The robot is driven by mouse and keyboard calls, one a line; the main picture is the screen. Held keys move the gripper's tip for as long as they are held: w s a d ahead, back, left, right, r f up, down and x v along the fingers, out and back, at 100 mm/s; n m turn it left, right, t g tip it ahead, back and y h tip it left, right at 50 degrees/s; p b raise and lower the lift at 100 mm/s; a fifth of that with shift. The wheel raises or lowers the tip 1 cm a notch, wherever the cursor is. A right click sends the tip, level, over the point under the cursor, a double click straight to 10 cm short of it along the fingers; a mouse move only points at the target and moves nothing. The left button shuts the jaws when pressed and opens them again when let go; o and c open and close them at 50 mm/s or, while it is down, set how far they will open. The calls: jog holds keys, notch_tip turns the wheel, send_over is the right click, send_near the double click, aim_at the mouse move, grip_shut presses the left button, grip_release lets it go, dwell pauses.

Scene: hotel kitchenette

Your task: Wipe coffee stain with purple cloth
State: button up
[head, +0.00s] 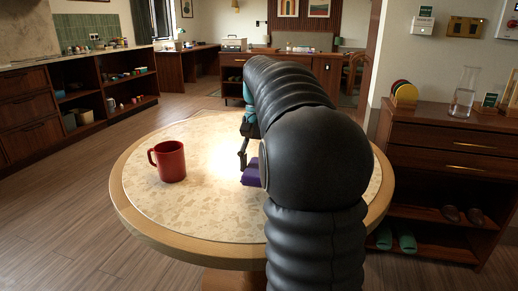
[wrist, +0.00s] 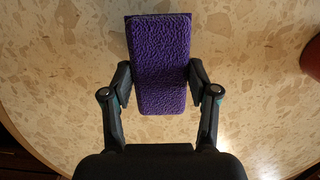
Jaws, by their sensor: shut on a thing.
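The purple cloth (wrist: 160,62) is a thick, textured block in the middle of the wrist view. My gripper (wrist: 160,82) is shut on it, one finger at each long side. In the head view part of the cloth (head: 251,174) shows left of my black arm, over the round table (head: 205,225). I cannot tell whether the cloth touches the tabletop. No coffee stain can be made out; the speckled top has a tan pattern and a bright glare, and my arm hides its right part.
A red mug (head: 170,162) stands upright on the table's left; its edge also shows at the right of the wrist view (wrist: 312,58). A dark wooden cabinet (head: 440,160) with a glass carafe (head: 464,92) stands at the right. The table's front left is clear.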

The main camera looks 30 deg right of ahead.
jog(key=shift+r, duration=2.2)
